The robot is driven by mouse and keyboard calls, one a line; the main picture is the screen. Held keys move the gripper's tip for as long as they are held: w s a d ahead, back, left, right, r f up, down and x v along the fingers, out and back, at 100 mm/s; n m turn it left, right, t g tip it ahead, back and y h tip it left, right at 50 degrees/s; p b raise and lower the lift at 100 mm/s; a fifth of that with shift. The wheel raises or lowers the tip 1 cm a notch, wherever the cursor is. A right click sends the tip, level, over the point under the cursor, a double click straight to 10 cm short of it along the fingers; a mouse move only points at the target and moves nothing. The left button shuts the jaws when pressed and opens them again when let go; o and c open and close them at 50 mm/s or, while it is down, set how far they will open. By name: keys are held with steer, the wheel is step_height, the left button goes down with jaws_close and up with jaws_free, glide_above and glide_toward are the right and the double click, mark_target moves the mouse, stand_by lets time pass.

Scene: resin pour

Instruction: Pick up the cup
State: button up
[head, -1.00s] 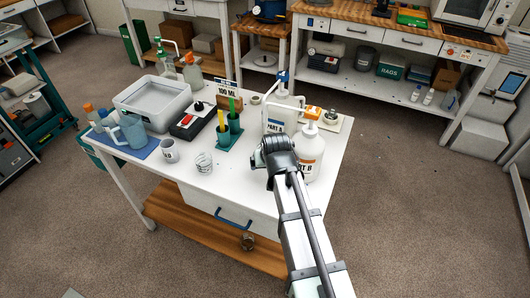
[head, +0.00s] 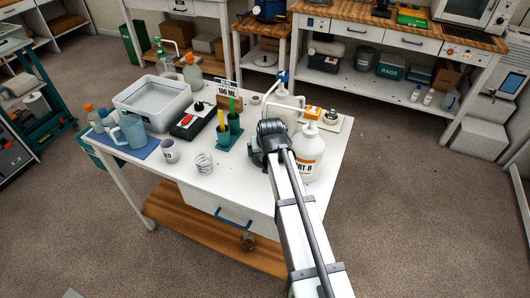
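A small clear cup with dark markings (head: 204,163) stands upright near the front edge of the white table (head: 240,180). A white cup with a dark print (head: 170,152) stands just left of it. My gripper (head: 257,158) is over the table, right of both cups and apart from them, in front of the pump bottles. The arm hides much of its far side, and its fingers are too small and dark to tell whether they are open or shut.
A white pump bottle labelled B (head: 308,160) stands close right of my gripper, with another pump bottle (head: 284,108) behind. A green holder with sticks (head: 229,135) stands behind the clear cup. A blue pitcher (head: 133,132) and grey tray (head: 152,104) are at left.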

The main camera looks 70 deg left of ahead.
steer(key=c, duration=1)
steer(key=shift+r, duration=0.1)
